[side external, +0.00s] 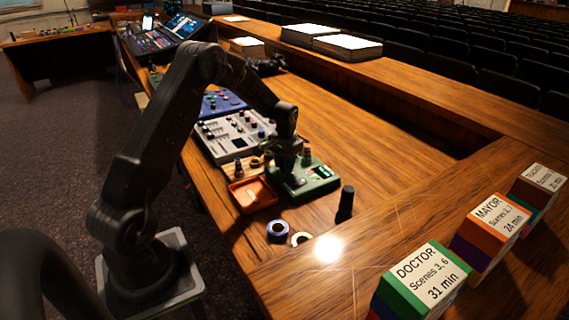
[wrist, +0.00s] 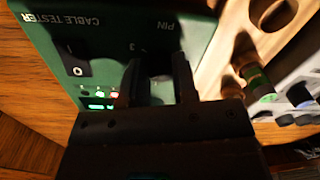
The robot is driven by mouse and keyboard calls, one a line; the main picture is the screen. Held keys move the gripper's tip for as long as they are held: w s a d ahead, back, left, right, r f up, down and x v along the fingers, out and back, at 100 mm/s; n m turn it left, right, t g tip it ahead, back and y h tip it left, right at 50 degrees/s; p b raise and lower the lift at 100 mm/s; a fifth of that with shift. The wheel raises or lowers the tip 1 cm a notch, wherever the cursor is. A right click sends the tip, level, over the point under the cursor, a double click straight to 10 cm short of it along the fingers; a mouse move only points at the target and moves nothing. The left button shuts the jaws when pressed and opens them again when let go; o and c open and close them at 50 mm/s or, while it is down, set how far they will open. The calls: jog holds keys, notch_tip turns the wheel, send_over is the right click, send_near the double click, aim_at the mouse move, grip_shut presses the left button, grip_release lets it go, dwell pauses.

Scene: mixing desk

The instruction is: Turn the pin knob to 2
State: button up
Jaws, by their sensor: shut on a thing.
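The green cable tester (side external: 318,184) sits on the wooden desk, to the right of an orange tray. In the wrist view its green face (wrist: 100,30) carries the printed words CABLE TESTER and PIN, a 3, a switch (wrist: 77,71) and small lit green and red lamps (wrist: 100,100). My gripper (side external: 287,165) points down onto the tester. In the wrist view my gripper (wrist: 158,62) has its two dark fingers below the PIN label, shut on the pin knob. The knob is mostly hidden by the fingers, and its pointer direction cannot be read.
The orange tray (side external: 252,206), a blue tape roll (side external: 271,231), a pale ring (side external: 293,239) and a dark cylinder (side external: 346,201) stand close by. A grey mixer (side external: 226,142) lies behind. Labelled blocks (side external: 424,281) stand at right.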

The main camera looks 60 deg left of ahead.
jog(key=shift+w, duration=0.1)
jog(key=o, duration=0.9)
jog(key=r, duration=1.3)
jog(key=shift+d+r, duration=0.3)
jog(key=shift+r, duration=0.1)
